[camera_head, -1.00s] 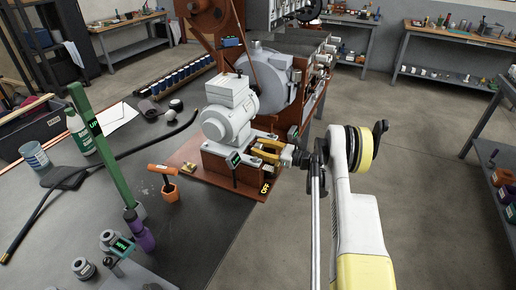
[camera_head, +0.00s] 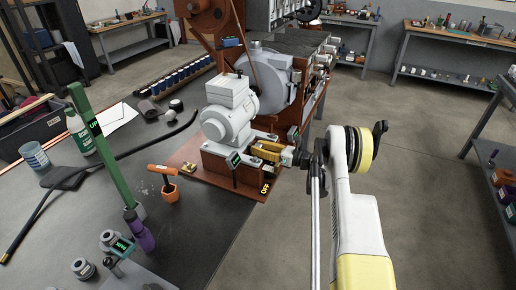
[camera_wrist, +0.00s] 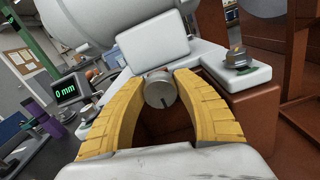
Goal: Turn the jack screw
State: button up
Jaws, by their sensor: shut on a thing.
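The jack screw (camera_wrist: 160,90) shows in the wrist view as a round grey knob with a dark mark on its face, at the base of the motor. The yellow fingers of my gripper (camera_wrist: 160,84) lie on either side of it and are shut on it. In the head view my gripper (camera_head: 262,150) is at the right end of the motor base, and the fingers hide the screw. The grey motor (camera_head: 230,115) sits on this base. A small display (camera_wrist: 66,91) left of the screw reads 0 mm.
A brown board (camera_head: 215,178) under the motor bears an OFF label at its right corner. A green UP post (camera_head: 93,150) rises at left. Open floor lies at right.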

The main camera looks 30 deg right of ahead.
jog(key=o, duration=1.2)
jog(key=shift+r, duration=0.1)
jog(key=v, duration=1.2)
